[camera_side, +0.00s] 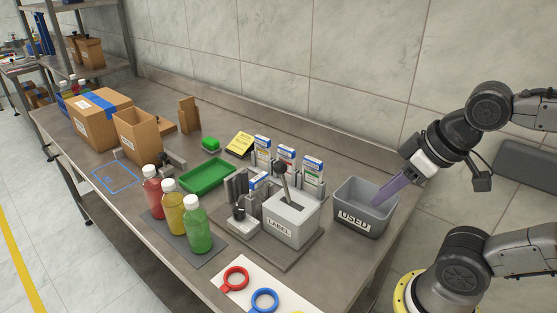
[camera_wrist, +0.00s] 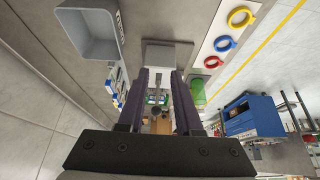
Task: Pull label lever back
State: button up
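The label lever (camera_side: 285,187) is a grey rod with a dark knob, rising from a slot in the top of the white LABEL box (camera_side: 290,230). In the side view it leans a little left. My gripper (camera_side: 378,201) is to the right of the lever, apart from it, with its purple fingers over the grey USED bin. In the wrist view my gripper (camera_wrist: 161,72) is open and empty, its two fingers parted. The box (camera_wrist: 165,54) and the lever (camera_wrist: 158,82) show beyond and between the fingers.
The USED bin (camera_side: 353,229) stands right of the LABEL box. Small labelled cartons (camera_side: 287,159) stand behind the box. Red, yellow and green bottles (camera_side: 173,208) stand left. Red and blue rings (camera_side: 264,300) lie in front. A green tray (camera_side: 205,176) is farther left.

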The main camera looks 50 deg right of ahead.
jog(key=r, duration=0.1)
jog(key=w+r, duration=0.1)
jog(key=r, duration=0.1)
jog(key=shift+w+d, duration=0.1)
grip_shut()
jog(key=w+r+m, duration=0.1)
jog(key=w+r, duration=0.7)
jog(key=w, duration=0.5)
jog(key=w+f+g, duration=0.1)
jog(key=w+f, duration=0.1)
jog(key=w, duration=0.4)
jog(key=w+f+g, duration=0.1)
jog(key=w+f, duration=0.2)
jog(key=w, duration=0.4)
jog(key=shift+w+m+h, duration=0.3)
jog(key=shift+r, duration=0.1)
